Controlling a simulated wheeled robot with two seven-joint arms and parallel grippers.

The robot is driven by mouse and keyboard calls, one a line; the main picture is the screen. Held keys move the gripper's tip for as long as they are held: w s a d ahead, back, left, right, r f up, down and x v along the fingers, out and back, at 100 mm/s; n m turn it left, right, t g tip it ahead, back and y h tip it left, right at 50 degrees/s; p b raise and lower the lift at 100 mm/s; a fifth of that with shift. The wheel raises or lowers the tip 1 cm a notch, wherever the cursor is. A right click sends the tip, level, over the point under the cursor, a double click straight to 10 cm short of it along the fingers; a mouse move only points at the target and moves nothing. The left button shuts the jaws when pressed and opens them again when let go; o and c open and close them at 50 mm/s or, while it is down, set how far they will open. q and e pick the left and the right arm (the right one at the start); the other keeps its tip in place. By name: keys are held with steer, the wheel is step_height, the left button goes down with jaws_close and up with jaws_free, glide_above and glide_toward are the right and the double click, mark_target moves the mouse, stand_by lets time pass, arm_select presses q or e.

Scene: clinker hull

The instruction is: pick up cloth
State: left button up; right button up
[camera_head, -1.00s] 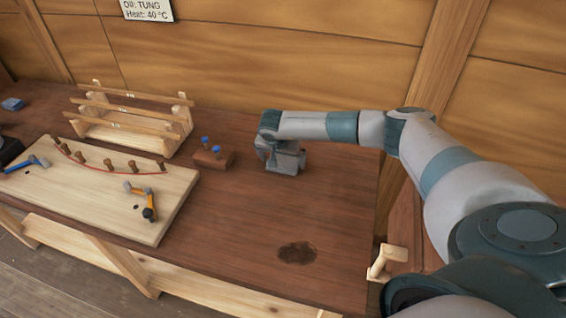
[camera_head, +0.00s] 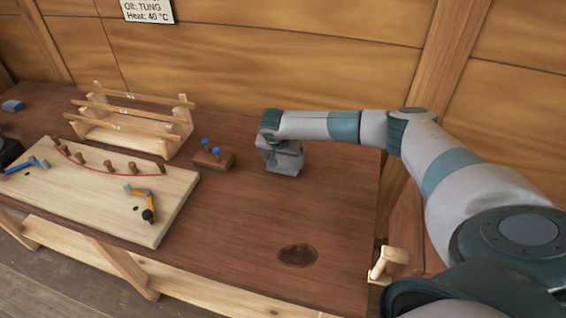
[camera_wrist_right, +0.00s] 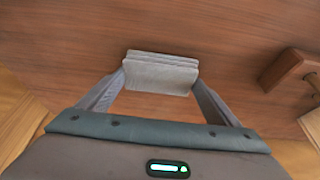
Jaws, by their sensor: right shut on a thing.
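In the right wrist view, a folded grey cloth (camera_wrist_right: 160,74) lies between the two fingers of my right gripper (camera_wrist_right: 160,78), which is shut on it. The cloth shows several stacked layers. In the head view, my right gripper (camera_head: 284,160) points down at the back of the brown bench, right of the small wooden block. The cloth cannot be made out there behind the gripper. I cannot tell whether the cloth touches the bench top. My left gripper is not in view.
A wooden block with two blue-topped pegs (camera_head: 213,159) stands just left of my right gripper. A pale board with pegs and clamps (camera_head: 170,205) and a wooden rack (camera_head: 180,120) are farther left. The bench (camera_head: 240,235) is clear in front, with a dark stain (camera_head: 298,255).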

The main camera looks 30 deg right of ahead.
mark_target(284, 159)
steer(key=shift+w+r+b, duration=0.1)
steer(key=shift+r+b, duration=0.2)
steer(key=shift+r, duration=0.1)
step_height(284, 159, up, 2)
steer(key=shift+r+b, duration=0.15)
steer(key=shift+b, duration=0.7)
steer(key=s+d+r+b, duration=0.4)
steer(key=s+d+r, duration=0.3)
steer(key=d, duration=0.2)
steer(key=shift+d+r+b, duration=0.15)
steer(key=shift+d+b, duration=0.1)
steer(key=shift+b, duration=0.15)
